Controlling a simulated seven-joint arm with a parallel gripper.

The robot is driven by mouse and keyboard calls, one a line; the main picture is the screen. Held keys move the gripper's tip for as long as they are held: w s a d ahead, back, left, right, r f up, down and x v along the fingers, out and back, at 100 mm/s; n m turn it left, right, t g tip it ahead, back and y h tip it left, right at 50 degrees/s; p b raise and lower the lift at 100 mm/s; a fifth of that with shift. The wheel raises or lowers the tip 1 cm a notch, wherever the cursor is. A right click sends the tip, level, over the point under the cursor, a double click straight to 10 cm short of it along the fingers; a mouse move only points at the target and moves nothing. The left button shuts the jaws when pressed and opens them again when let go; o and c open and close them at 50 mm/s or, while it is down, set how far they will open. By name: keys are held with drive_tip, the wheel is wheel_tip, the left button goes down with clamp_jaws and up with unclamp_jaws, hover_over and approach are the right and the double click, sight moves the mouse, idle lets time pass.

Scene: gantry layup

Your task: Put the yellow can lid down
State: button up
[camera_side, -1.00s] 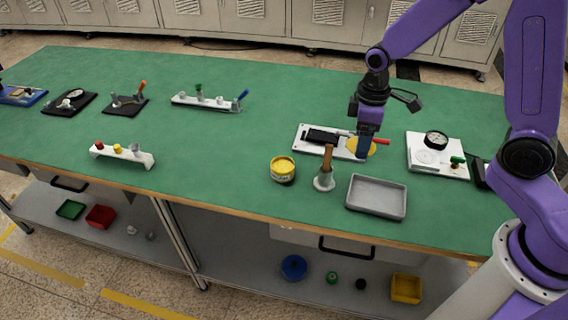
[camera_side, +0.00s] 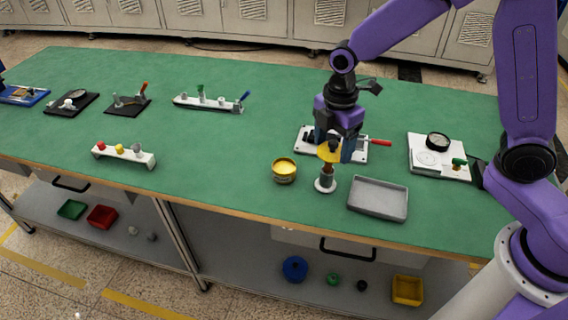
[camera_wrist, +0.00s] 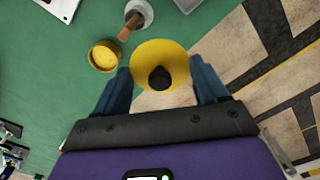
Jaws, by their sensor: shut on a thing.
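The yellow can lid (camera_side: 327,153), a flat disc with a black knob, is held by my gripper (camera_side: 339,150) above the table. In the wrist view the lid (camera_wrist: 174,54) sits between my two blue fingers, which are shut on its black knob (camera_wrist: 160,78). The yellow can (camera_side: 284,172) stands upright on the green table, left of and below the lid in the side view. It also shows in the wrist view (camera_wrist: 104,56), apart from the lid, with its yellow top facing up.
A grey pot (camera_side: 325,184) with a wooden handle (camera_wrist: 130,27) stands close to the lid. A grey tray (camera_side: 378,198) lies to its right. Behind my gripper is a white board (camera_side: 373,152) with a red-handled tool.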

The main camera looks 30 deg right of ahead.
approach(284, 168)
drive_tip(key=s+d+r, duration=0.2)
drive_tip(key=s, duration=0.2)
drive_tip(key=w+f, duration=0.1)
drive_tip(key=w+a+f, duration=0.1)
drive_tip(key=w+f, duration=0.1)
drive_tip(key=shift+a+f, duration=0.25)
drive_tip(key=shift+f, duration=0.1)
drive_tip(key=f, duration=0.1)
drive_tip(key=w+f, duration=0.1)
drive_tip(key=f, duration=0.1)
drive_tip(key=shift+a+f, duration=0.15)
drive_tip(key=shift+a, duration=0.05)
drive_tip(key=shift+f, duration=0.35)
drive_tip(key=shift+f, duration=0.15)
drive_tip(key=o, duration=1)
